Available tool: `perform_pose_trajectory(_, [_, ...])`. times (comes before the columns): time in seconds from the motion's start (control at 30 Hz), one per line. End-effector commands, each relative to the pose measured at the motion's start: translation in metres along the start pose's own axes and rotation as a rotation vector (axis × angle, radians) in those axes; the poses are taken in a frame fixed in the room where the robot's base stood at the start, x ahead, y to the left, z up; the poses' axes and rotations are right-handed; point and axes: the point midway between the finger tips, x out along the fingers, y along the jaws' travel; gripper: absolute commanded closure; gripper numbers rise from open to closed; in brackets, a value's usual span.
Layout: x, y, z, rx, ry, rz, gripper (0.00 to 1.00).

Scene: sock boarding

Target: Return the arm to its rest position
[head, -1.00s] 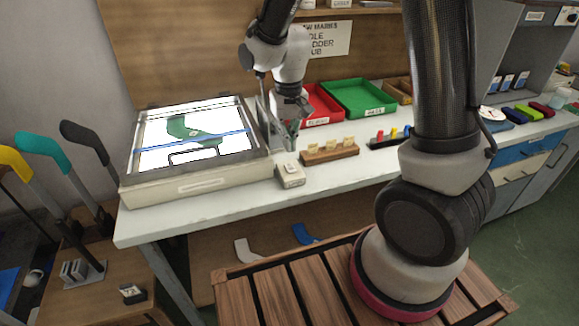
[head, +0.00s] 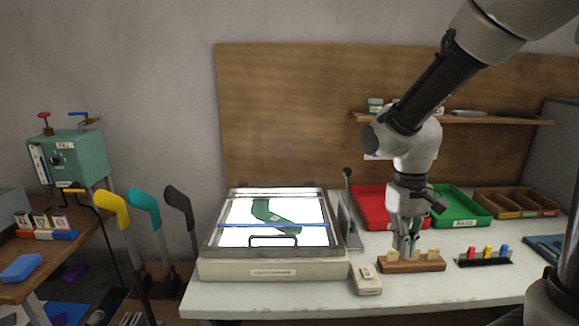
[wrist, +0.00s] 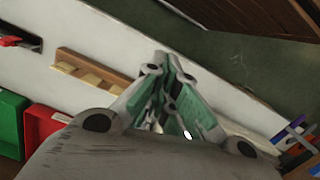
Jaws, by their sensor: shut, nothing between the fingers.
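My gripper (head: 405,246) hangs at the end of my arm over the right half of the white bench, fingers pointing down. It is just above or in front of the wooden block with pale tags (head: 428,262); I cannot tell whether it touches. In the wrist view my gripper (wrist: 165,70) has its green-padded fingers drawn together with nothing between them. The wooden block also shows left of the fingers (wrist: 92,72). A green sock (head: 275,215) lies flat on the lit panel of the framed light box (head: 270,270), under a blue bar.
A red tray (head: 372,205) and a green tray (head: 462,205) stand behind my gripper. A small pale box (head: 367,280) sits left of the wooden block. An upright lever (head: 347,200) stands beside the light box. A shelf (head: 490,119) runs along the back panel. The bench's front strip is mostly clear.

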Motion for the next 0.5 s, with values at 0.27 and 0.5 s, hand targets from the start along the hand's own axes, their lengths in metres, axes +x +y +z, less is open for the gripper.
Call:
perform_pose_trajectory(0.27, [-0.07,0.044,0.083,0.041,0.18,-0.015,1.0])
perform_pose_trajectory(0.5, [-0.106,0.068,0.133,0.155,0.391,0.0,1.0])
